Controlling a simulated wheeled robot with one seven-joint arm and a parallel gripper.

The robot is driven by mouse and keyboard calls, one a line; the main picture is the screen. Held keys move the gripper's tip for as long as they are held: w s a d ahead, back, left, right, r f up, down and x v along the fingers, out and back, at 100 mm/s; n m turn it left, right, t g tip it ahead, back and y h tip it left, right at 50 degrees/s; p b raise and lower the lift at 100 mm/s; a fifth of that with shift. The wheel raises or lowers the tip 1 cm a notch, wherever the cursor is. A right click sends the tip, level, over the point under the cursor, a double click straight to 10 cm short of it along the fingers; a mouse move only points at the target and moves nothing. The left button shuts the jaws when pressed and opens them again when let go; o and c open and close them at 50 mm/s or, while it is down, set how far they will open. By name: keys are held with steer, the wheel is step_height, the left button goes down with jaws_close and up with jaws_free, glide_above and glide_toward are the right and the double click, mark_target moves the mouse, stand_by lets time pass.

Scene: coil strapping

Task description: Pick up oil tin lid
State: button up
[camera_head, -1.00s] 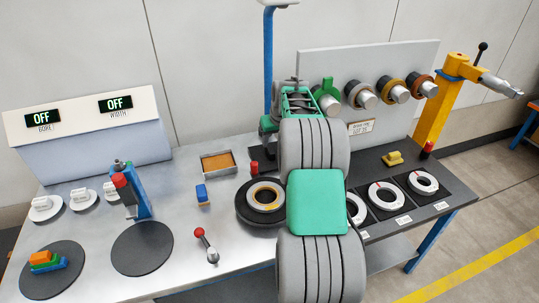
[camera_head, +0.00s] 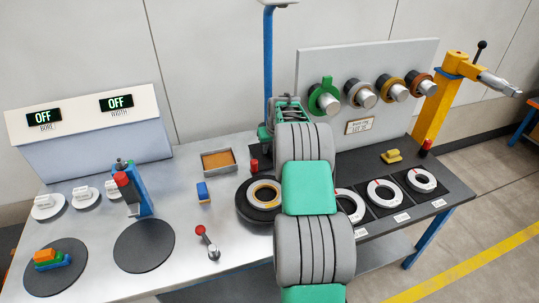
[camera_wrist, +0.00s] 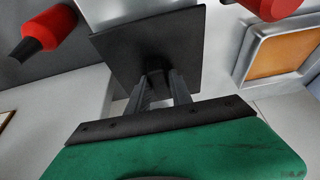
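In the wrist view, a dark square plate with a small raised grip, which looks like the oil tin lid (camera_wrist: 120,42), lies beyond my fingers. My gripper (camera_wrist: 160,77) has its two dark fingertips at this grip, one on either side. I cannot tell whether they press on it or whether the lid is off the surface. The lid cannot be made out in the head view, where my gripper (camera_head: 288,101) is partly hidden by my own arm. A shallow metal tin with an orange inside (camera_head: 231,151) stands open on the bench; it also shows in the wrist view (camera_wrist: 247,62).
A board with several coloured spools (camera_head: 310,70) rises behind.

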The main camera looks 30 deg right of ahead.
mark_target(271, 148)
jaws_close()
steer(key=shift+r, duration=0.1)
step_height(271, 148, up, 10)
steer(key=b, duration=0.1)
stand_by(0.4)
